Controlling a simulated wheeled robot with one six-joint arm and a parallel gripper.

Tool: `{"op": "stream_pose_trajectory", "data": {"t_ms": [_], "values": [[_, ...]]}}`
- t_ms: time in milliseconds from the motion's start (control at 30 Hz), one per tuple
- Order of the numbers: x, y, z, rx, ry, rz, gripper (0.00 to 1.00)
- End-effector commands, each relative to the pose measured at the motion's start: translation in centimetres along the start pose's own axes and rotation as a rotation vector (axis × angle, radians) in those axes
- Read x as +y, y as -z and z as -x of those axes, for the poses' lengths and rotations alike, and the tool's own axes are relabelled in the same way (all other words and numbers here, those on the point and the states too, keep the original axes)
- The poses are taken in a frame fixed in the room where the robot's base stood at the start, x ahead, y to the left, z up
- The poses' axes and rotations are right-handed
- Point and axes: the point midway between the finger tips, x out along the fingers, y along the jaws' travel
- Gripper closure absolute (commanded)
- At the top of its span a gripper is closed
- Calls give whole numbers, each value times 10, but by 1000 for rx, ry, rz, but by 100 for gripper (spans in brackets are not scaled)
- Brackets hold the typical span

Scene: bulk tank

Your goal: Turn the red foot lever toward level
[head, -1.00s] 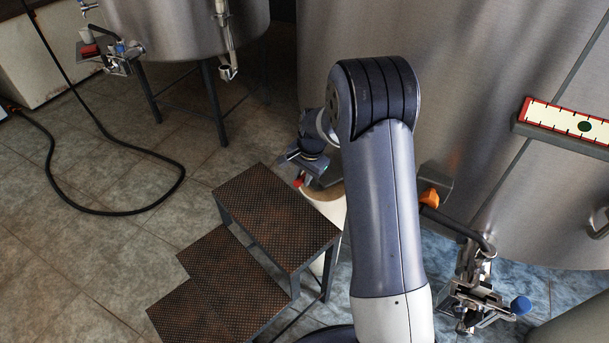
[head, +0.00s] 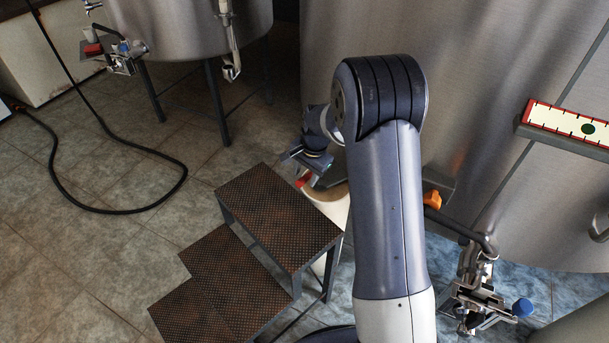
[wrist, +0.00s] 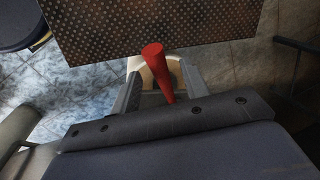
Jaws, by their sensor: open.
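The red foot lever (wrist: 158,72) stands out clearly in the wrist view, a tapered red bar with its wider end toward the top of the picture. My gripper (wrist: 160,76) is open, with one grey finger on each side of the lever. I cannot tell whether either finger touches it. In the head view only a small red part (head: 303,181) shows below my gripper (head: 307,172), beside the step stool. The lever's base and its true tilt are hidden.
A stepped stool (head: 275,213) with rusty perforated treads stands close to my gripper. A cream cylinder (head: 335,207) is below it. A large steel tank (head: 480,80) rises behind my arm, with an orange handle (head: 432,199). A black hose (head: 110,208) lies on the open floor at left.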

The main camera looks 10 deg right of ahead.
Motion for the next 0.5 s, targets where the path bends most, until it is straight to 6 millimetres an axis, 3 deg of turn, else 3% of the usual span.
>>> {"op": "stream_pose_trajectory", "data": {"t_ms": [300, 500], "values": [[-1, 0, 66, 4, 3, 0, 57], [-1, -1, 91, 3, 1, 1, 57]]}}
